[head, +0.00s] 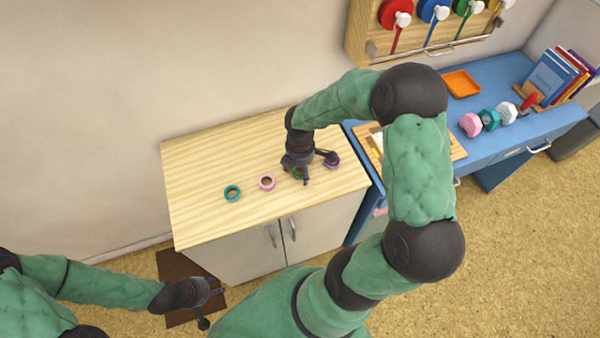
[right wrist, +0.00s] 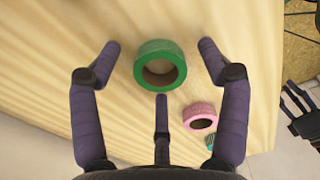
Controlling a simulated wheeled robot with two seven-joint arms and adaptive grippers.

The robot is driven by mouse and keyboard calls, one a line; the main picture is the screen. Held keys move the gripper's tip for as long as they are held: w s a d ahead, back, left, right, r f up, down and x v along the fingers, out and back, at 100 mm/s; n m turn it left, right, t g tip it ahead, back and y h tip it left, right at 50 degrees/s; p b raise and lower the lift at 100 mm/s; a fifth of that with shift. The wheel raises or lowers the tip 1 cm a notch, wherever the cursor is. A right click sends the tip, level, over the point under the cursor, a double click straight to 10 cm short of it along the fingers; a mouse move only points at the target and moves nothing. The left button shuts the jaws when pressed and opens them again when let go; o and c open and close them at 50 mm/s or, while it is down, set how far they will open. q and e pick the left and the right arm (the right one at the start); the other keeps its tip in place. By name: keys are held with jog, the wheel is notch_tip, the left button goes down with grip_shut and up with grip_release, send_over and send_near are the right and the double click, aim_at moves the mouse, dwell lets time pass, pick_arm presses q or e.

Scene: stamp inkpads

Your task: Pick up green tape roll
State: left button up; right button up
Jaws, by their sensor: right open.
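The green tape roll (right wrist: 160,48) lies on the wooden cabinet top. In the right wrist view it sits between the spread fingers of my right gripper (right wrist: 159,64), which is open, and no finger appears closed on it. In the head view my right gripper (head: 315,170) is over the cabinet top and hides most of the green roll (head: 297,173). My left gripper (head: 210,307) is low at the front left, away from the cabinet top, with its fingers apart and nothing seen in them.
A pink roll (head: 267,177) and a teal roll (head: 232,187) lie left of the green one. The blue desk (head: 487,110) adjoins the cabinet top (head: 205,160), whose left part is clear.

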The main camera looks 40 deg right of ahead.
jog(key=shift+c, duration=0.3)
jog(key=c, duration=0.9)
jog(key=shift+r, duration=0.1)
